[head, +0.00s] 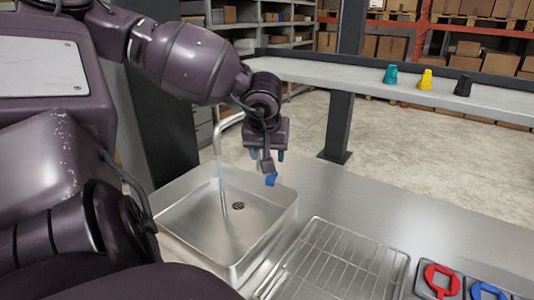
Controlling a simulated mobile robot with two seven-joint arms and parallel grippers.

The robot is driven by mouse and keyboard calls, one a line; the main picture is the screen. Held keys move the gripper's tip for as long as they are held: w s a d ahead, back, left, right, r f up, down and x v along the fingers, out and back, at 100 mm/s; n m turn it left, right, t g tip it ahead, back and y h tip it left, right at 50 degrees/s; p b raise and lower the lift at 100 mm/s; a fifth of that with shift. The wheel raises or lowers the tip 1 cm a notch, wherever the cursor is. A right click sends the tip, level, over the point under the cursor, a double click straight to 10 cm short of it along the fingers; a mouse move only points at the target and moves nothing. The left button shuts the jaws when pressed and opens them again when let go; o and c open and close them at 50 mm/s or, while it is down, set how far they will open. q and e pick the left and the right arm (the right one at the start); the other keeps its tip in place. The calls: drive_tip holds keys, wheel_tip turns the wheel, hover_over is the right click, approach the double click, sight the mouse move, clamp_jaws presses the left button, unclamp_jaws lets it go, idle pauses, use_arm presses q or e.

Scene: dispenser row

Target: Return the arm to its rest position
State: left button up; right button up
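My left arm reaches in from the left. Its gripper (268,166) hangs fingers-down above the far right rim of the sink (281,217). Small blue parts show at its fingers; I cannot tell whether they are finger pads or a held thing. The finger gap is not clear at this angle. My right gripper is not in view.
A tap (219,135) stands by the sink, with a thin stream below it. A wire rack (335,268) lies right of the sink. Red (441,281) and blue (489,292) markers lie at lower right. Teal (391,75), yellow (426,80) and black (463,86) cups stand on the shelf.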

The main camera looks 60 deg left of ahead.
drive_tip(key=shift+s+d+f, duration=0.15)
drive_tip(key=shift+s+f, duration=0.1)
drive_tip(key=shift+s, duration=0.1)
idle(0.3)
